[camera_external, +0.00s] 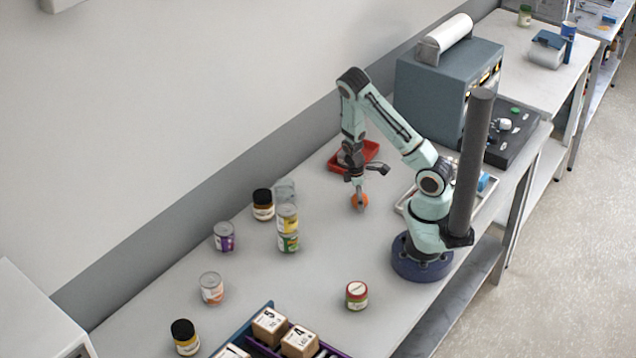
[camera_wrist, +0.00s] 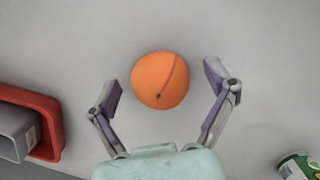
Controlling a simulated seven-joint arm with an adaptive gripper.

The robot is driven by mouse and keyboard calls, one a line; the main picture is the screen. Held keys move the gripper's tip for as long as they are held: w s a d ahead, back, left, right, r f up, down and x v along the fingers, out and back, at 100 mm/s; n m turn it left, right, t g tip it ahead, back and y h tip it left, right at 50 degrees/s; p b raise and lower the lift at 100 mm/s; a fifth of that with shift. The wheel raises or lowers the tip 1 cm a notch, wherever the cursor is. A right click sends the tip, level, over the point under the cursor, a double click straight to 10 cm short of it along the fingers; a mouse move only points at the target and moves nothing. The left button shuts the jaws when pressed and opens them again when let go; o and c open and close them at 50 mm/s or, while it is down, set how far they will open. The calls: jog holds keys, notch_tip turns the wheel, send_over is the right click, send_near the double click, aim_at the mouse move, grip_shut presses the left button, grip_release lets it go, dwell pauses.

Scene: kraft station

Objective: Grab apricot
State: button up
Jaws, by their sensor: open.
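The apricot (camera_wrist: 158,82) is a round orange fruit with a crease and a small dark spot, lying on the grey table. In the wrist view my gripper (camera_wrist: 162,88) is open, with one finger to the left and one to the right of the fruit. A gap shows between each finger and the apricot. In the external view the apricot (camera_external: 360,201) shows as a small orange ball directly under my gripper (camera_external: 357,194), partly covered by it. Nothing is held.
A red tray (camera_external: 371,150) with a grey item stands behind my gripper; its edge also shows in the wrist view (camera_wrist: 54,130). Stacked cans (camera_external: 288,228) and several jars stand to the left. A green-labelled can (camera_wrist: 296,166) is at the wrist view's lower right.

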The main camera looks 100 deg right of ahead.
jog(key=shift+c, duration=0.2)
jog(key=c, duration=1.2)
jog(key=shift+r, duration=0.15)
